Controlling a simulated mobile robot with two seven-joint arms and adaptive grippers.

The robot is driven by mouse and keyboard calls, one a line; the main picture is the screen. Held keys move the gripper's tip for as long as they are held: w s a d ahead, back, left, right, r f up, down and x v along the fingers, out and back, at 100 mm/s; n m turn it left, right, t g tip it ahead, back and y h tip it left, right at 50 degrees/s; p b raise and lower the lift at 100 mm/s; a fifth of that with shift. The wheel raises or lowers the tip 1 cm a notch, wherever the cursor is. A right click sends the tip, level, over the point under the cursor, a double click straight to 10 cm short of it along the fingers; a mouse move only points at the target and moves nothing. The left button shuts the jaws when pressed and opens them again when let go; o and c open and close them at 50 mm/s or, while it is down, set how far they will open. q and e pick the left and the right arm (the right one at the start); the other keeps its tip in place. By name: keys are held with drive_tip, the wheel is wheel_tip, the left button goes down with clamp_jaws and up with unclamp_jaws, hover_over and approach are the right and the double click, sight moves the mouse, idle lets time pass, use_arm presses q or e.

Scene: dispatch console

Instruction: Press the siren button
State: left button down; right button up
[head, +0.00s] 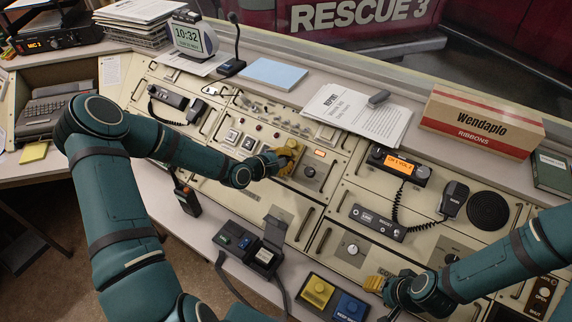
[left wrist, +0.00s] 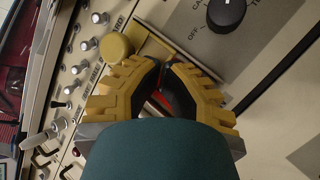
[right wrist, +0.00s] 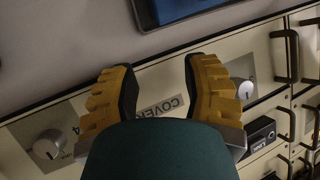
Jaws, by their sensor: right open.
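My left gripper (head: 282,160) is over the upper middle of the console. In the left wrist view its fingertips (left wrist: 163,64) are brought together, with no object seen between them. A round yellow button (left wrist: 116,47) is beside the fingertips, to their upper left; I cannot read its label or tell whether the gripper touches anything. In the head view the gripper partly blocks this spot. A yellow button (head: 317,291) and a blue one (head: 350,307) sit on boxes at the front edge. My right gripper (head: 384,284) is open and empty; its fingertips (right wrist: 160,66) are above the lower console panel.
A black knob (left wrist: 227,14) is to the right of the left fingertips. Small knobs and switches (left wrist: 85,45) line the left side. A radio (head: 400,163) with a corded handset (head: 453,198) is to the right. Papers (head: 357,115) and a ribbon box (head: 481,121) lie on the back ledge.

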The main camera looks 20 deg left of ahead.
drive_tip(key=shift+r, duration=0.1)
use_arm(q)
drive_tip(key=shift+s+r+p, duration=0.5)
drive_tip(key=shift+r+p, duration=0.3)
use_arm(e)
drive_tip(key=shift+r, duration=0.7)
use_arm(q)
drive_tip(key=shift+a, duration=0.1)
drive_tip(key=shift+s+r+p, duration=0.25)
drive_tip(key=shift+r+p, duration=0.2)
drive_tip(key=shift+s+r+p, duration=0.2)
drive_tip(key=shift+r+p, duration=0.25)
use_arm(e)
drive_tip(key=shift+r, duration=0.9)
use_arm(q)
drive_tip(key=shift+s+a+r+p, duration=0.1)
drive_tip(key=shift+s+r+p, duration=0.35)
drive_tip(key=shift+r+p, duration=0.2)
drive_tip(key=shift+s+a+r+p, duration=0.1)
drive_tip(key=shift+s+r+p, duration=0.35)
drive_tip(key=shift+r+p, duration=0.15)
use_arm(e)
wheel_tip(320, 180, up, 2)
drive_tip(key=shift+r, duration=0.2)
